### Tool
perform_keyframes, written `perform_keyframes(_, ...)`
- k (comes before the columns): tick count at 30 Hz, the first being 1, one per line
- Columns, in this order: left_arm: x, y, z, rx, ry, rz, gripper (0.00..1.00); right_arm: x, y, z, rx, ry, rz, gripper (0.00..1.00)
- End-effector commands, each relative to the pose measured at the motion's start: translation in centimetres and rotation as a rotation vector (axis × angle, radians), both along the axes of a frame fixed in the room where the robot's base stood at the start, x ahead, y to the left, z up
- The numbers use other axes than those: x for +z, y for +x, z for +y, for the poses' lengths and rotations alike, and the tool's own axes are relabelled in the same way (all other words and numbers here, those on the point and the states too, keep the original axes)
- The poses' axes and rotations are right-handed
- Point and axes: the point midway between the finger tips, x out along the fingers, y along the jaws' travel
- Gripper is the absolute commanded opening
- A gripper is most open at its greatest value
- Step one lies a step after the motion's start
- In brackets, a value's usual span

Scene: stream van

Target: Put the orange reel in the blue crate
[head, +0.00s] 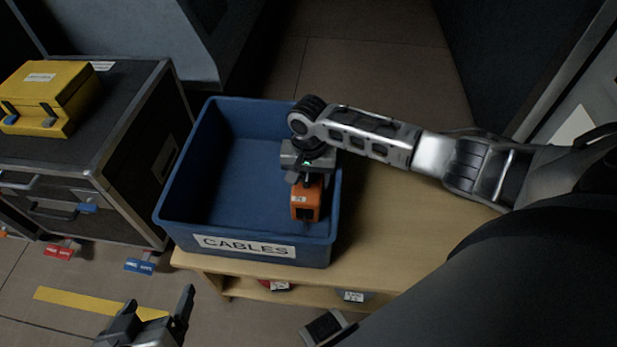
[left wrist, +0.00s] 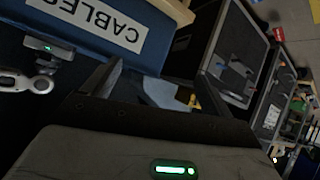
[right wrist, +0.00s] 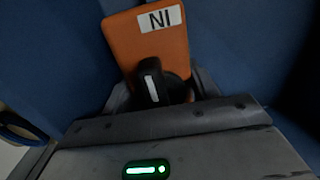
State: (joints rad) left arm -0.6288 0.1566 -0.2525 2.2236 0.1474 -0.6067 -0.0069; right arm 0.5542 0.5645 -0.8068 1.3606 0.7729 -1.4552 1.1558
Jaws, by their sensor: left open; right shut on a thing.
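The orange reel (head: 305,205) is a flat orange block with a white label, seen over the front right part of the blue crate (head: 181,176). My right gripper (head: 308,178) is shut on it from above. In the right wrist view the reel (right wrist: 150,48) shows a black knob between the fingers, with blue crate surfaces (right wrist: 55,60) around it. I cannot tell whether the reel touches the crate floor. The crate is labelled CABLES and otherwise looks empty. My left gripper (head: 160,314) is open and empty, low in front of the crate.
The crate stands on a wooden bench (head: 385,220), which is clear to its right. A black case (head: 120,125) with a yellow box (head: 45,95) on it stands at the left. Red and grey items sit on a shelf below the bench.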

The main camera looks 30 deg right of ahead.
Motion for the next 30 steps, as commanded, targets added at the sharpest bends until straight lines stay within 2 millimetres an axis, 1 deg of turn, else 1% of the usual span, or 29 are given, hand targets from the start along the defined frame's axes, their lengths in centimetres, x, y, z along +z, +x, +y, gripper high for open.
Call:
perform_keyframes(2, 0.2, 0.0, 0.0, 0.001, -0.001, -0.005, 0.85, -0.2, 0.0, 0.0, -0.001, 0.001, -0.001, 0.25)
perform_keyframes(3, 0.3, 0.1, 0.0, 0.000, -0.002, -0.006, 0.85, -0.3, 0.0, 0.0, 0.000, 0.001, 0.001, 0.68)
perform_keyframes(11, 0.2, -0.1, -0.1, 0.002, -0.004, -0.004, 0.85, -0.2, 0.0, 0.0, 0.000, 0.001, 0.001, 0.69)
perform_keyframes(14, 0.1, -0.2, -0.1, 0.003, -0.006, 0.000, 0.85, 0.1, 0.0, 0.0, 0.000, -0.001, -0.001, 0.69)
perform_keyframes(17, 0.7, -0.2, -0.1, 0.004, -0.002, -0.003, 0.85, 1.5, 0.1, 0.0, 0.000, 0.001, -0.002, 0.69)
perform_keyframes(20, 1.9, -0.1, 0.1, 0.011, 0.001, -0.025, 0.85, 3.5, 0.1, 0.0, 0.000, 0.001, -0.003, 0.69)
perform_keyframes(24, 4.2, -0.2, 0.5, 0.026, -0.001, -0.066, 0.85, 6.7, 0.1, 0.0, 0.000, 0.001, -0.004, 0.69)
perform_keyframes(27, 5.4, -0.4, 0.8, 0.035, 0.002, -0.087, 0.85, 8.7, 0.1, 0.0, -0.001, 0.002, -0.003, 0.69)
perform_keyframes(30, 6.2, -0.6, 1.1, 0.043, 0.005, -0.102, 0.85, 10.3, 0.1, 0.0, -0.001, 0.002, -0.001, 0.69)
